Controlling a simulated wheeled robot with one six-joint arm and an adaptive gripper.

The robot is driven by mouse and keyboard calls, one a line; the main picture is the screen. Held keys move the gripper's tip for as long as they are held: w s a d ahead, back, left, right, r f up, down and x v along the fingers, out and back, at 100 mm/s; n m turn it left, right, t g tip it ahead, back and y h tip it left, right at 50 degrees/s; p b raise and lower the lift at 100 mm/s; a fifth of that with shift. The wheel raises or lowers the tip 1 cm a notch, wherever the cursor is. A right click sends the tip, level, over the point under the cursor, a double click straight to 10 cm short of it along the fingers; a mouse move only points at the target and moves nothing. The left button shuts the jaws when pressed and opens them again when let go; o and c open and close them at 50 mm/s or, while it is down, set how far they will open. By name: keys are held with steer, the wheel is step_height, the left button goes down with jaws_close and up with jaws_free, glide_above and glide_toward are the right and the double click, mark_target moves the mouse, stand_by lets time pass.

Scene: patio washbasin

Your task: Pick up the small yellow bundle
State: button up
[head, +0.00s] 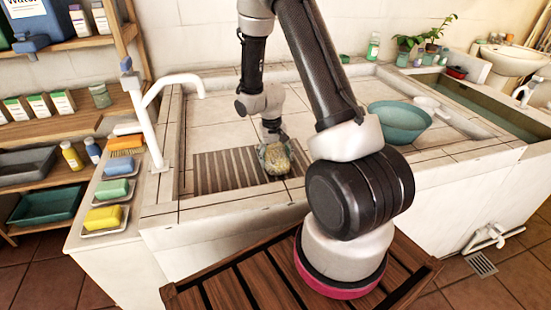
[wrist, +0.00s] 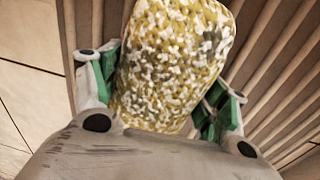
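The small yellow bundle (head: 275,158) is a rounded lump, mottled yellow, white and grey, at the slatted mat (head: 222,172) in the basin. In the wrist view the bundle (wrist: 172,62) fills the space between the two fingers of my gripper (wrist: 163,88). The green finger pads lie against its left and right sides, and I see no clear gap. In the head view my gripper (head: 272,136) comes down on it from above. Whether the bundle rests on the mat or is slightly raised, I cannot tell.
A white tap (head: 157,115) stands at the basin's left edge. Soap dishes with a yellow sponge (head: 103,217) and other bars line the left ledge. A teal bowl (head: 399,120) sits to the right. The tiled basin floor between is clear.

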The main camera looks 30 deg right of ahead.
mark_target(276, 152)
steer(key=shift+c, duration=1.2)
steer(key=shift+r, duration=0.1)
step_height(276, 152, up, 10)
steer(key=shift+f, duration=0.1)
